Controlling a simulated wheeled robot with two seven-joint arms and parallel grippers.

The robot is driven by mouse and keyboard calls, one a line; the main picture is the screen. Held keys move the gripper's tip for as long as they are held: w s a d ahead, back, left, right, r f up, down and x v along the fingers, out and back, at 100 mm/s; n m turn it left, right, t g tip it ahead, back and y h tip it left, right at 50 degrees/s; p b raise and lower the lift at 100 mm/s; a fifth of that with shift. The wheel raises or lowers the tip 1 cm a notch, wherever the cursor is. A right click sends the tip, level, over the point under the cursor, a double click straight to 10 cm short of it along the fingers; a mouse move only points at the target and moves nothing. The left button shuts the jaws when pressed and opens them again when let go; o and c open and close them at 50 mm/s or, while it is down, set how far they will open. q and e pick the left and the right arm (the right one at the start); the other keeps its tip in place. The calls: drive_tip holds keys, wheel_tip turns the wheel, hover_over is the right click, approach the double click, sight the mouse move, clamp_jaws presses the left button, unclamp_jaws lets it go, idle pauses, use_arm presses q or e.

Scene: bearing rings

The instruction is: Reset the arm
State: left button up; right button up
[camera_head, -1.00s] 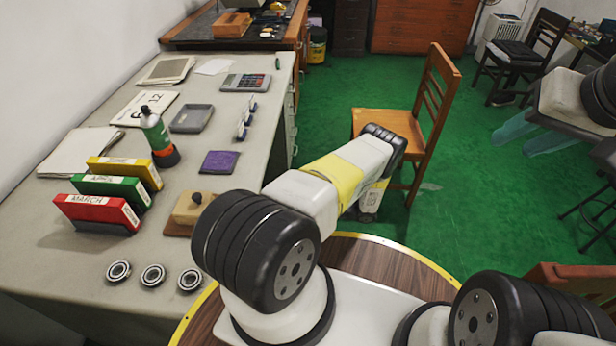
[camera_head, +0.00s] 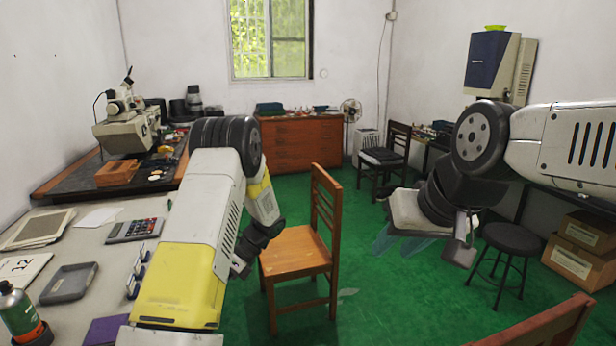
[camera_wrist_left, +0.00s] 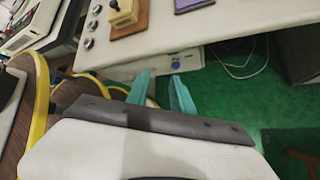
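My left arm stands bent at the left in the head view, and its fingers are hidden there. In the left wrist view my left gripper (camera_wrist_left: 161,92) shows two teal fingers apart with nothing between them. My right gripper (camera_head: 400,243) hangs at the right of the head view, beyond the wooden chair. Its teal fingers are spread and look empty, above the green floor.
A wooden chair (camera_head: 297,252) stands on the green floor beside the left desk. The desk holds a calculator (camera_head: 134,230), a grey tray (camera_head: 69,283) and a green bottle (camera_head: 18,314). Several bearing rings (camera_wrist_left: 90,42) show in the left wrist view. A black stool (camera_head: 511,240) stands right.

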use_arm(q)
drive_tip(key=s+d+r+n+t+h, duration=0.3)
drive_tip(key=r+n, duration=0.2)
drive_tip(key=r, duration=0.5)
drive_tip(key=s+d+r+n+t+h, duration=0.25)
drive_tip(key=s+r+n, duration=0.2)
drive_tip(key=r, duration=0.45)
drive_tip(key=s+d+r+n+t+h, duration=0.4)
drive_tip(key=s+r+n, duration=0.4)
drive_tip(key=s+r, duration=0.2)
drive_tip(key=s+d+t, duration=0.1)
drive_tip(key=t, duration=0.1)
drive_tip(key=shift+d+n+t, duration=0.35)
drive_tip(key=shift+s+r+h, duration=0.1)
drive_tip(key=shift+h, duration=0.15)
